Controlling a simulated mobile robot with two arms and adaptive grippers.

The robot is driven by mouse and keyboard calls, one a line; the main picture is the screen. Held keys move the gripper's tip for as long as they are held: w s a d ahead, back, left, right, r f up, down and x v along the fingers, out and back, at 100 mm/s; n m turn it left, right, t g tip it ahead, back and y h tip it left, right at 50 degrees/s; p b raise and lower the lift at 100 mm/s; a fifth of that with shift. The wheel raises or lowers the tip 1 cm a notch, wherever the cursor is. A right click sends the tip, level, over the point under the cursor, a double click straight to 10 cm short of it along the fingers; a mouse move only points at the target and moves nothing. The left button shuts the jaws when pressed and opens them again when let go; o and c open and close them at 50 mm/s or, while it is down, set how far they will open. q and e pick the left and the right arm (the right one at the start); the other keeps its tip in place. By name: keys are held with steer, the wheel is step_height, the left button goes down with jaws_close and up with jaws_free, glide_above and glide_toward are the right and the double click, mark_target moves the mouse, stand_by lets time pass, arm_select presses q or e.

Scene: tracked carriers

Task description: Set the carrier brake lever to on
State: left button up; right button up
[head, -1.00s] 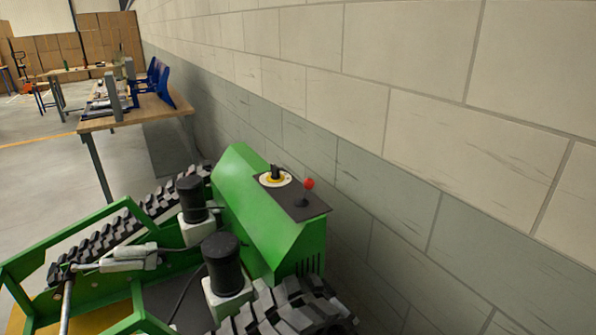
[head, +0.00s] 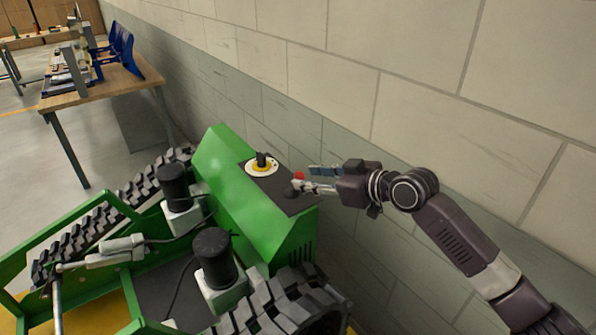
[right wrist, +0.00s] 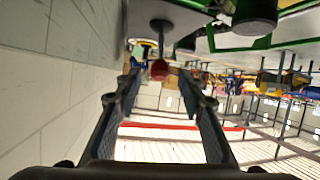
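The green tracked carrier (head: 240,205) has a dark control panel (head: 258,181) on its sloped housing. The brake lever with a red knob (head: 299,176) stands at the panel's right end. My right gripper (head: 306,179) is at the lever, coming from the right, and partly hides it. In the right wrist view my gripper (right wrist: 166,88) is open with its two fingers apart. The red knob (right wrist: 159,69) shows in the gap between the fingertips there; I see no grip on it. My left gripper is not in view.
A black rotary knob on a yellow ring (head: 262,166) sits on the panel left of the lever. A block wall (head: 420,110) runs close behind the carrier and my right arm. A wooden table (head: 105,92) stands at the upper left, with open floor beside it.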

mark_target(303, 177)
steer(key=shift+p+x, duration=0.4)
steer(key=shift+x, duration=1.85)
steer(key=shift+c, duration=0.2)
jaws_close()
